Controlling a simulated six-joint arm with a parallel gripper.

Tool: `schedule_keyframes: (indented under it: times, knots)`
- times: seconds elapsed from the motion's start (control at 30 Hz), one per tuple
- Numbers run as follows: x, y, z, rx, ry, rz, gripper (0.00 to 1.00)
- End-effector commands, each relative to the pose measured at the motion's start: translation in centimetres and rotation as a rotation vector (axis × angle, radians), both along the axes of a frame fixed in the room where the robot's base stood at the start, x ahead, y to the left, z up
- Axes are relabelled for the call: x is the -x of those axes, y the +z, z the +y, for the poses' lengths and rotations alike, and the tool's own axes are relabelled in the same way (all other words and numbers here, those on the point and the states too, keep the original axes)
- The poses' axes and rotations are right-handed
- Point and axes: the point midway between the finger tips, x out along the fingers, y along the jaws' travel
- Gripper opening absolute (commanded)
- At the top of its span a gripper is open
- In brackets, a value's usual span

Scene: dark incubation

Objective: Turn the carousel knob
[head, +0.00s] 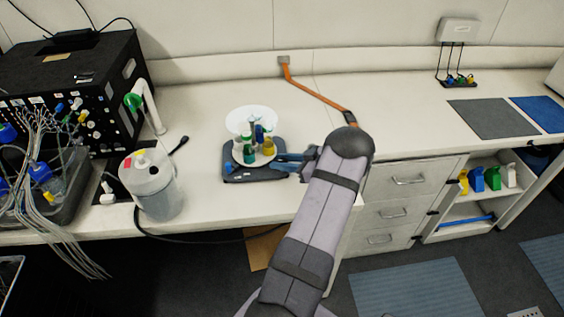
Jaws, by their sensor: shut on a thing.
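The carousel has a white round top (250,119), several small bottles with coloured contents under it, and a dark base (238,174) on the white bench. My arm reaches in from the front right. My gripper (283,160) has blue fingers and is at the right side of the carousel, low down near its base. The fingers are shut on the carousel knob, which is too small and too covered by the fingers to make out.
A white jug-like container (157,190) stands left of the carousel, and a black box (75,90) with cables is at the far left. An orange strap (315,92) lies behind my arm. The bench right of it is mostly clear, with a grey mat (493,118).

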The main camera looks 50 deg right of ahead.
Motion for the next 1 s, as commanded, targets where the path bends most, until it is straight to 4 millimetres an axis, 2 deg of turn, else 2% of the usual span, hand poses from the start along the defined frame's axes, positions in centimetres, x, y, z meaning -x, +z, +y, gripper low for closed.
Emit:
schedule_keyframes:
  times: [0.6, 1.0]
  knots:
    - [-0.18, -0.29, -0.14, 0.005, 0.321, -0.009, 0.03]
    - [-0.04, 0.26, 0.02, 0.002, 0.385, -0.003, 0.03]
